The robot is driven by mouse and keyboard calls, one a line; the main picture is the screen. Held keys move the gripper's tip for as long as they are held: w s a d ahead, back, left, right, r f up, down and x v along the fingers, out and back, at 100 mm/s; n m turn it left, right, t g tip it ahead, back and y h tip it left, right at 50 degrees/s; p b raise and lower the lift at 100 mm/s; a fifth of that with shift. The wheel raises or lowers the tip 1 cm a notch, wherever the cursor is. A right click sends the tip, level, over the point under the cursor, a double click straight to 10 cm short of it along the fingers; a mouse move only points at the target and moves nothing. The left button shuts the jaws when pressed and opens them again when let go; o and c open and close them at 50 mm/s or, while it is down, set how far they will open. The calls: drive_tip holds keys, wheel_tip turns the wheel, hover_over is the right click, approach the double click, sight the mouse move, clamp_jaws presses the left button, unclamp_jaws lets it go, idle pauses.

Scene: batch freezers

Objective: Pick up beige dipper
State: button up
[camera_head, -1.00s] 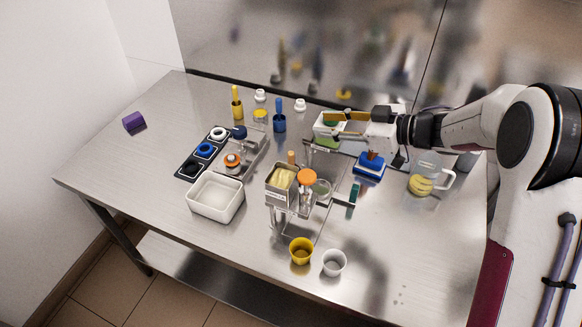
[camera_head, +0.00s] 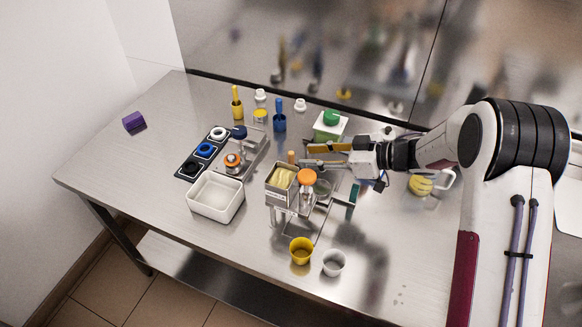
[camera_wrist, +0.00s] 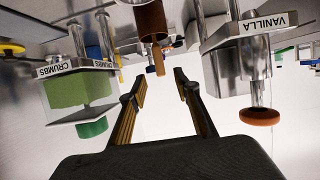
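The beige dipper (camera_head: 291,157) stands behind the vanilla dispenser, mostly hidden in the head view, where only its tan upper end shows. In the wrist view its tan handle (camera_wrist: 158,60) sticks out of a brown cylindrical part, a little beyond the fingertips and roughly between them. My gripper (camera_head: 307,156) is open and empty, its fingers pointing left beside the dipper. In the wrist view the open fingers (camera_wrist: 161,82) show a clear gap. Whether they touch the handle is not visible, but they look apart from it.
The vanilla dispenser with an orange knob (camera_wrist: 260,116) is close on the wrist view's right. The green crumbs container (camera_wrist: 80,90) is on its left. A blue dipper (camera_head: 279,118), a white tub (camera_head: 215,213) and a yellow cup (camera_head: 300,257) stand around.

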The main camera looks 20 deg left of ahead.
sight(291, 156)
drive_tip(key=shift+x, duration=0.85)
drive_tip(key=shift+x, duration=2.6)
drive_tip(key=shift+c, duration=0.4)
clamp_jaws()
